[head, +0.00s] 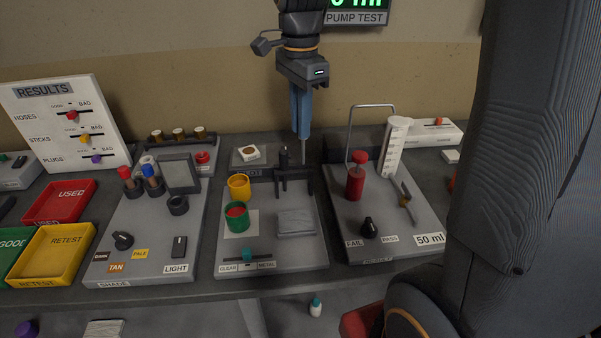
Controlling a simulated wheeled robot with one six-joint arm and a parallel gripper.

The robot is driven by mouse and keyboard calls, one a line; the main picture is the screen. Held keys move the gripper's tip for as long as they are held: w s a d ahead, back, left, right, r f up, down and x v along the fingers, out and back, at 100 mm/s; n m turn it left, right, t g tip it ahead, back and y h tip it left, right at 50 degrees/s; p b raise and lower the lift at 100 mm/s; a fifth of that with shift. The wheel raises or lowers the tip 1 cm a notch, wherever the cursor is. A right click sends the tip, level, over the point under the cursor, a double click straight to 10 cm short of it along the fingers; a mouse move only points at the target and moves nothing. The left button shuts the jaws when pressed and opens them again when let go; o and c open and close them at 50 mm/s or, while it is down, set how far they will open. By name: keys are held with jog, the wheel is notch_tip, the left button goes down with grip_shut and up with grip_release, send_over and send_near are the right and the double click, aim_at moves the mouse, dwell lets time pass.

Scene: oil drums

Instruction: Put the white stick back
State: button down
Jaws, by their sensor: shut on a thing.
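My gripper (301,134) points straight down at the back of the middle station. Its blue fingers are shut on a thin pale rod, the white stick (303,152), whose lower part shows below the fingertips. The stick hangs upright just behind or over the right side of a dark rack (293,181). I cannot tell whether its lower end touches the rack. A black stick-like piece (284,160) stands upright at the rack, left of the white stick.
The middle station (270,262) bears a yellow cup (239,187), a green cup (236,218) and a grey pad (296,221). A red pump bottle (356,182) and white cylinder (393,148) stand right. Red (35,216) and yellow (17,276) trays lie left.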

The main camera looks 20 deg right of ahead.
notch_tip(320, 180, down, 8)
jog(key=p, duration=0.1)
dwell(0.4)
jog(key=shift+f, duration=0.25)
jog(key=c, duration=1.7)
grip_release()
notch_tip(320, 180, up, 12)
jog(key=shift+b, duration=0.65)
jog(key=s+f+n, duration=0.4)
jog(key=f+n, duration=0.1)
jog(key=s+f+n, duration=0.4)
jog(key=n, duration=0.1)
jog(key=s+f+n+t, duration=0.1)
jog(key=s+f+n, duration=0.4)
jog(key=shift+d+f+n, duration=0.25)
jog(key=shift+f+n, duration=0.05)
jog(key=shift+n, duration=0.1)
